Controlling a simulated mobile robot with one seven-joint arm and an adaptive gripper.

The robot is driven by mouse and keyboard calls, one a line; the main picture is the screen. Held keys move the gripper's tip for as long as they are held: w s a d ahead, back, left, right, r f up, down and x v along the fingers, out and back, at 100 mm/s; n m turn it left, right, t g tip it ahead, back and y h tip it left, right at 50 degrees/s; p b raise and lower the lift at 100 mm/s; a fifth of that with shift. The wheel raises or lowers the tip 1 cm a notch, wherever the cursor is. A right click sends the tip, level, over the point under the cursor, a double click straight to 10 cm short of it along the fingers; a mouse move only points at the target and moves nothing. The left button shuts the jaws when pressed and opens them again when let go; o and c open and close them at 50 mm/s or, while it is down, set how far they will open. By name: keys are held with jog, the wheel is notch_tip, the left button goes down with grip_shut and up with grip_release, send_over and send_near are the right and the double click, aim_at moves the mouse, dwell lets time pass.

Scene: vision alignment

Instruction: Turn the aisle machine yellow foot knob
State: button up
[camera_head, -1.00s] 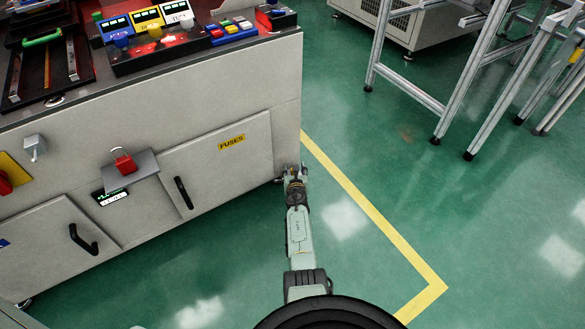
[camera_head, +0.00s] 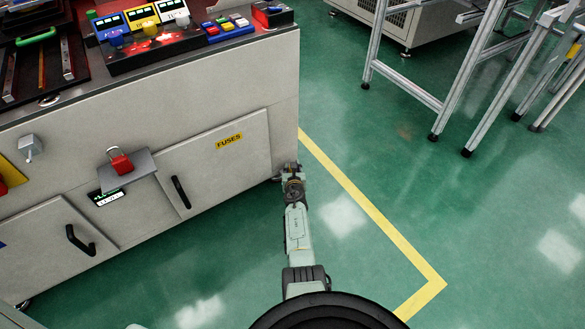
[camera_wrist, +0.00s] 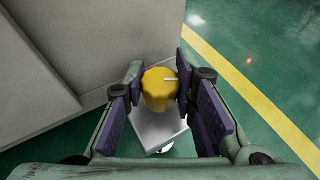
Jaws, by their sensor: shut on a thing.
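The yellow foot knob (camera_wrist: 160,88) shows in the wrist view, with a white mark on its top. It sits on a grey metal foot block (camera_wrist: 158,130) beside the machine's lower corner. My gripper (camera_wrist: 162,88) has its purple-padded fingers on the left and right of the knob, shut on it. In the head view my gripper (camera_head: 292,170) is low at the right corner of the grey machine (camera_head: 230,100), near the floor. The knob itself is hidden there behind my gripper.
The machine's panel has a FUSES door (camera_head: 228,165), a small shelf with a red padlock (camera_head: 122,163) and black handles. A yellow floor line (camera_head: 370,205) runs to the right of my arm. Metal frames (camera_head: 450,80) stand at the upper right. Green floor between is clear.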

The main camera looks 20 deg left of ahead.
grip_shut()
jog(key=shift+m+h, duration=0.4)
jog(key=shift+a+m+t+h+p, duration=0.1)
jog(key=shift+m+t+h+p, duration=0.2)
jog(key=shift+m+h, duration=0.25)
jog(key=m+h+b, duration=0.1)
jog(key=m+h, duration=0.1)
jog(key=h, duration=0.1)
jog(key=shift+f+m+t, duration=0.15)
jog(key=shift+m+t, duration=0.1)
jog(key=shift+t, duration=0.05)
jog(key=m+h+b, duration=0.2)
jog(key=b, duration=0.1)
jog(key=shift+f+h, duration=0.15)
jog(key=shift+h, duration=0.2)
jog(key=shift+m+g+h+b, duration=0.4)
jog(key=shift+m+h+b, duration=0.5)
jog(key=shift+b, duration=0.25)
jog(key=shift+r+m+h+b, duration=0.2)
jog(key=shift+m+h+b, duration=0.1)
jog(key=shift+b, duration=0.05)
jog(key=shift+r, duration=0.1)
